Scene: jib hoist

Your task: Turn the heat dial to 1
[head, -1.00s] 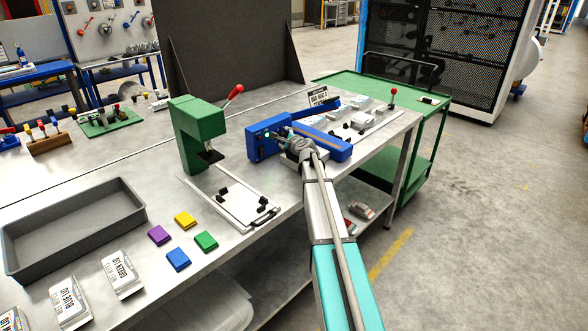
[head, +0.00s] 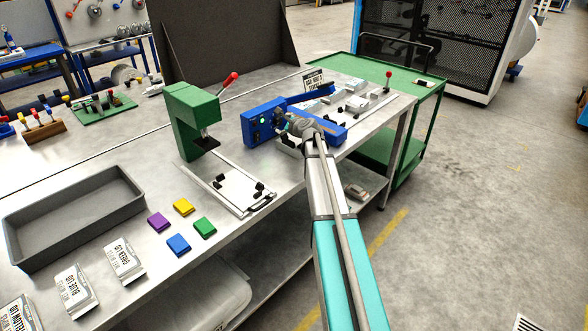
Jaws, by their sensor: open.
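The blue heat machine (head: 258,125) stands on the bench, with a long blue arm or lever (head: 308,94) behind it. A small green light shows on its front face. My gripper (head: 281,121) is right at the right part of this face, its jaws open but small and partly hidden by my wrist. The heat dial cannot be made out clearly; my gripper covers that part of the panel. I cannot tell whether the fingers touch or surround it, nor what the dial reads.
A green press (head: 192,120) with a red-knobbed lever stands left of the machine, a white fixture plate (head: 238,190) before it. A grey tray (head: 75,222), coloured blocks and labelled packs lie farther left. A green cart (head: 415,90) stands behind right. Floor at right is clear.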

